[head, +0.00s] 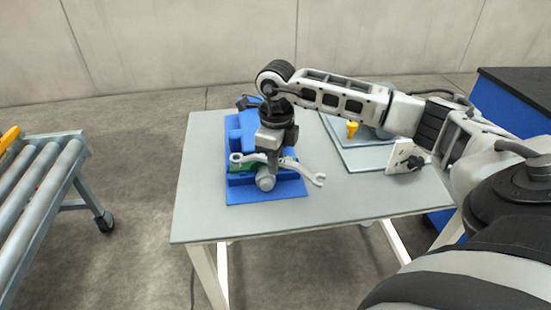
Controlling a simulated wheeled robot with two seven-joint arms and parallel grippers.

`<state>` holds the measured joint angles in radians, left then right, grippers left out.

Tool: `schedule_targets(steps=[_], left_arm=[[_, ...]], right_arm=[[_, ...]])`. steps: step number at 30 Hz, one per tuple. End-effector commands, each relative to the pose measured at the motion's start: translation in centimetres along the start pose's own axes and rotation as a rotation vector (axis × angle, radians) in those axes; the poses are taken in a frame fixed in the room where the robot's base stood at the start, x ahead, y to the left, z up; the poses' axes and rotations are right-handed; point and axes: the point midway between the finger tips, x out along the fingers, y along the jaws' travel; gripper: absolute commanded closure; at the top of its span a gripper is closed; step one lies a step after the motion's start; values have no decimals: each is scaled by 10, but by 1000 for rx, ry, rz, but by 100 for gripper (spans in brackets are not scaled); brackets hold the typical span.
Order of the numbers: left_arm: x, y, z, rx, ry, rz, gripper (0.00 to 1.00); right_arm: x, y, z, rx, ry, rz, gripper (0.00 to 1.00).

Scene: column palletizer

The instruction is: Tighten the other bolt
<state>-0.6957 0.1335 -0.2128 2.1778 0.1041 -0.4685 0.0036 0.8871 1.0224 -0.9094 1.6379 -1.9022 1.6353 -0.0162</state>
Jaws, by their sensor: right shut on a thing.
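My right gripper (272,160) is over the grey table (350,205), shut on a silver wrench (308,174). The wrench lies across the jaws, with its ring end at the left and its open end at the right. Below and behind it is a blue fixture (240,125) on a blue base plate (285,194), with a bit of green showing. A grey rounded piece shows just under the gripper; I cannot tell what it belongs to. I cannot make out any bolt; the gripper and wrench cover part of the fixture. My left gripper is not in view.
A glassy grey plate (365,160) at the table's back right carries a yellow piece (352,129). A white block with a black knob (406,157) stands nearby. A roller conveyor (40,180) is at the left. The table's front is clear.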

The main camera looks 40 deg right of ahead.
Motion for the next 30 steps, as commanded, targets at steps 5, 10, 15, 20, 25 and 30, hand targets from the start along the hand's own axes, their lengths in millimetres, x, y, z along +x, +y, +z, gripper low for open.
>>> schedule_targets(steps=[5, 10, 15, 20, 25, 30], left_arm=[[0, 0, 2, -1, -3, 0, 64], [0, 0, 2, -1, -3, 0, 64], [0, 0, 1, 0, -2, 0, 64], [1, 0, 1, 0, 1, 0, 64], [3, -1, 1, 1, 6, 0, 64], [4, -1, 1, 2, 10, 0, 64]], right_arm=[[1, 0, 0, 0, -1, 0, 100], [1, 0, 0, 0, -1, 0, 100], [1, 0, 0, 0, -1, 0, 100], [3, 0, 0, 0, -1, 0, 100], [6, 0, 0, 0, -1, 0, 100], [8, 0, 0, 0, -1, 0, 100]])
